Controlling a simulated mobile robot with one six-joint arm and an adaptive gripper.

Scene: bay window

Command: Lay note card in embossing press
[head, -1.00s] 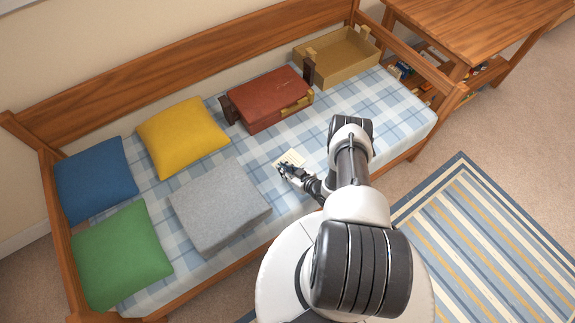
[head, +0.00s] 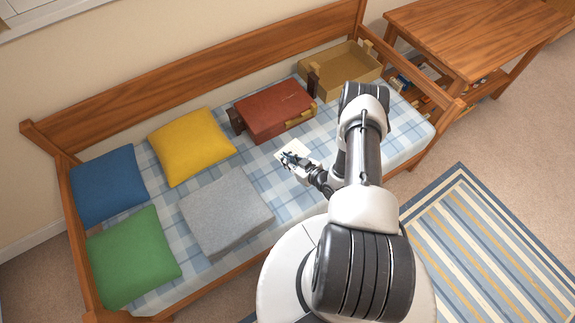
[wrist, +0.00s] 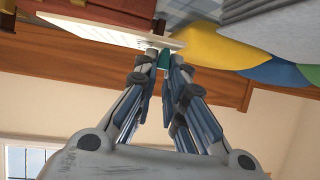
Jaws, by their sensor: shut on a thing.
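The note card (head: 299,148) is a small cream sheet with faint lines in the head view. It also shows edge-on in the wrist view (wrist: 105,34). My gripper (head: 290,158) is shut on one edge of it, and a small teal piece (wrist: 165,60) shows between the fingertips. The card appears held above the plaid mattress, in front of the red-brown box. Nothing in view is clearly recognisable as the embossing press. The red-brown case-like box (head: 273,108) has dark end pieces and a brass-coloured part on its front.
An open tan box (head: 345,75) stands at the bench's right end. A grey block cushion (head: 226,210) and yellow (head: 190,145), blue (head: 107,184) and green (head: 132,255) pillows fill the left. Plaid mattress (head: 262,163) is clear around the gripper. A wooden table (head: 475,35) stands right.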

